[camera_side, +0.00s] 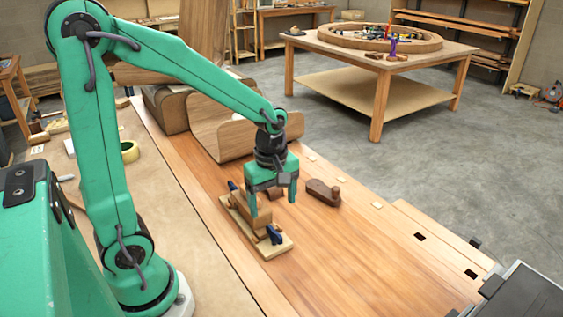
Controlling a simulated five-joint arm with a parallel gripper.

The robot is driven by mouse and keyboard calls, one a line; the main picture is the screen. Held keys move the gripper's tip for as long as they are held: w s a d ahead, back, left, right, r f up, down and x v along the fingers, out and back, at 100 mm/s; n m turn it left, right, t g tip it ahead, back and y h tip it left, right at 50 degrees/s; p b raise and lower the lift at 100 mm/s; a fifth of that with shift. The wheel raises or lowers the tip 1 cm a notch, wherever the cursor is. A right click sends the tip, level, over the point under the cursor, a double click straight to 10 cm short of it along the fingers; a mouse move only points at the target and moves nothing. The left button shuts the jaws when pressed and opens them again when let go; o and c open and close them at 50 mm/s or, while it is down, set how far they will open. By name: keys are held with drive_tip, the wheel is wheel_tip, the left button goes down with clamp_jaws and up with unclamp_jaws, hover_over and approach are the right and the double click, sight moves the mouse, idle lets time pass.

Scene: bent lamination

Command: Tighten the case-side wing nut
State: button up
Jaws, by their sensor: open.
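A wooden bending form (252,212) lies on a pale base board (284,247) on the bench. A dark blue fitting (274,235) sits at its near end, and another dark blue fitting (232,186) at its far end. I cannot make out a wing nut's shape on either, nor tell which is case-side. My green gripper (272,206) points down above the form's right side, with its fingers apart and nothing seen between them. The left finger overlaps the form in the picture; I cannot tell whether it touches. The gripper hides part of the form.
A dark wooden hand plane (323,192) lies right of the form. Curved wooden panels (215,125) stand behind it. A tape roll (130,151) lies on the left bench strip. The wooden bench top (350,255) is clear toward the front right, up to a dark machine (525,295).

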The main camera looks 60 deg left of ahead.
drive_tip(key=s+d+r+m+t, duration=0.1)
drive_tip(key=s+r+m+t, duration=0.2)
drive_tip(key=s+r+m, duration=0.45)
drive_tip(key=s+d+r+m+t, duration=0.15)
drive_tip(key=r+m, duration=0.35)
drive_tip(key=m, duration=0.5)
drive_tip(key=w+a+f+g, duration=0.1)
drive_tip(key=w+a+f, duration=0.25)
drive_tip(key=a, duration=0.35)
drive_tip(key=w+a+f+g, duration=0.2)
drive_tip(key=w+a, duration=0.3)
drive_tip(key=a, duration=0.3)
drive_tip(key=shift+g, duration=0.85)
drive_tip(key=shift+w+a+f, duration=0.15)
drive_tip(key=shift+a+f, duration=1.1)
drive_tip(key=shift+a, duration=0.45)
drive_tip(key=shift+w+a+f, duration=0.1)
drive_tip(key=shift+a+f, duration=1.1)
drive_tip(key=shift+a, duration=0.5)
drive_tip(key=shift+w+a+f, duration=0.15)
drive_tip(key=shift+a+f, duration=1.1)
drive_tip(key=shift+a, duration=0.45)
drive_tip(key=shift+d+r, duration=0.1)
